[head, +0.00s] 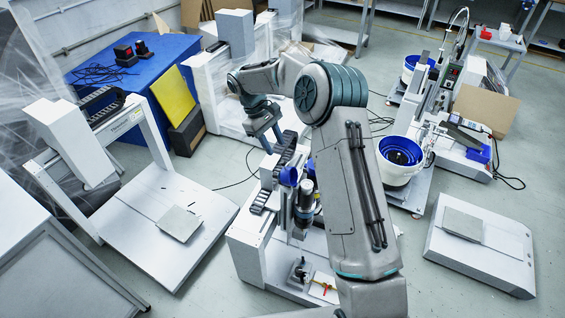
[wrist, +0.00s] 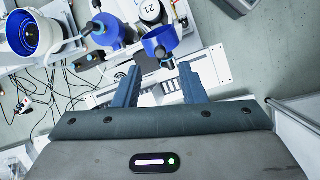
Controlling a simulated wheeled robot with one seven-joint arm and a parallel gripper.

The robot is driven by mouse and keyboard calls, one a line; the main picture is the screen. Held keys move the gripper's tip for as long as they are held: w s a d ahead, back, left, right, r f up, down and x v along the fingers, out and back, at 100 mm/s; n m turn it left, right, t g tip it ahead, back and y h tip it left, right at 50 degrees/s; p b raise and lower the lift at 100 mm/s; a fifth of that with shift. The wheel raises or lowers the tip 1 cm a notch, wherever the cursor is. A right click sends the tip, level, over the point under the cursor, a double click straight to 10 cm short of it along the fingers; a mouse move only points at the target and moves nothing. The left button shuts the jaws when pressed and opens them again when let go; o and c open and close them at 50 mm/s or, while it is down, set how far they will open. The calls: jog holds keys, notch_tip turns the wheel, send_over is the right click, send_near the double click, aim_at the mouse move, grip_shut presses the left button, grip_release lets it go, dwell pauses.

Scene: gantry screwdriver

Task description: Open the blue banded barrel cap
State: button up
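Blue parts show on the gantry screwdriver head. In the wrist view, a blue ring-like part (wrist: 166,36) lies just beyond the fingertips, and a blue cylinder (wrist: 105,32) is to its left. I cannot tell which is the banded barrel cap. A white and dark barrel marked 21 (wrist: 151,11) stands beyond them. In the head view, blue parts (head: 289,176) sit near the top of the upright dark and silver barrel (head: 304,203). My gripper (wrist: 160,68) is open and empty, its two fingers apart and touching nothing visible. It also shows in the head view (head: 272,142).
A white feeder bowl with blue inside (head: 400,154) stands right of the gantry, partly near my arm. White gantry frames and plates (head: 168,245) stand left, and a low white base (head: 490,255) right. Cables lie on the floor. A blue-covered table (head: 150,62) is behind.

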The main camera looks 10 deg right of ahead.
aim_at(283, 162)
jog(key=x, duration=0.8)
jog(key=shift+c, duration=0.3)
